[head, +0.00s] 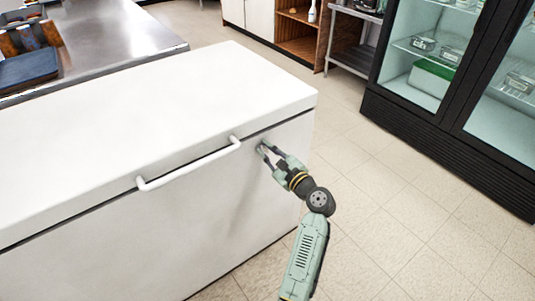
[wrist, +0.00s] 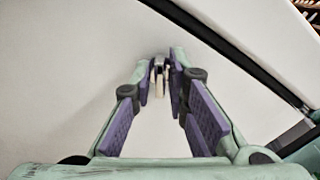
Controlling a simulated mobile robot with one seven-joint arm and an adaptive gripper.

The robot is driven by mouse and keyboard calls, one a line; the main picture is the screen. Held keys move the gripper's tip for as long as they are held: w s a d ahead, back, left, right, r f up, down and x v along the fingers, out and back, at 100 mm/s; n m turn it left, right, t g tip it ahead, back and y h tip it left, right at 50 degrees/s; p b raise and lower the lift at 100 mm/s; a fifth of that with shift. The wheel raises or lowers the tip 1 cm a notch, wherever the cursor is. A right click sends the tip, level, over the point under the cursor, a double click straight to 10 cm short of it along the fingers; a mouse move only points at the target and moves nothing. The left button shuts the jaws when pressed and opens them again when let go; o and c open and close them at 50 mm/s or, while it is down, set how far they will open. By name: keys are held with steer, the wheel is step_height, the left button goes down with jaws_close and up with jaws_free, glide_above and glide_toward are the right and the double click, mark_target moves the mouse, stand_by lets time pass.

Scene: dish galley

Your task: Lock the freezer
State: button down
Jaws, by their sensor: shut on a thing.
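The white chest freezer (head: 215,195) stands at the left in the head view with its lid (head: 190,100) down. A white bar handle (head: 190,165) runs along the lid's front edge. My gripper (head: 262,151) is at the freezer's front face, right of the handle and just below the lid seam. In the wrist view, its purple-padded fingers (wrist: 162,82) close around a small metal key (wrist: 159,66) at the front face. The fingers partly hide the key, and I cannot tell which way it is turned.
A steel counter (head: 120,35) with a blue tray (head: 28,68) stands behind the freezer at the left. A black glass-door fridge (head: 450,120) stands at the right, near a wooden shelf unit (head: 297,35). The tiled floor (head: 385,215) between freezer and fridge is clear.

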steer(key=shift+a+f+n+b, duration=0.1)
steer(key=shift+n+b, duration=1.9)
steer(key=shift+n, duration=1)
steer(key=shift+f+n+b, duration=0.1)
steer(key=shift+n+b, duration=1.9)
steer(key=shift+n, duration=1)
steer(key=c, duration=1.7)
jaws_free()
steer(key=shift+s, duration=0.1)
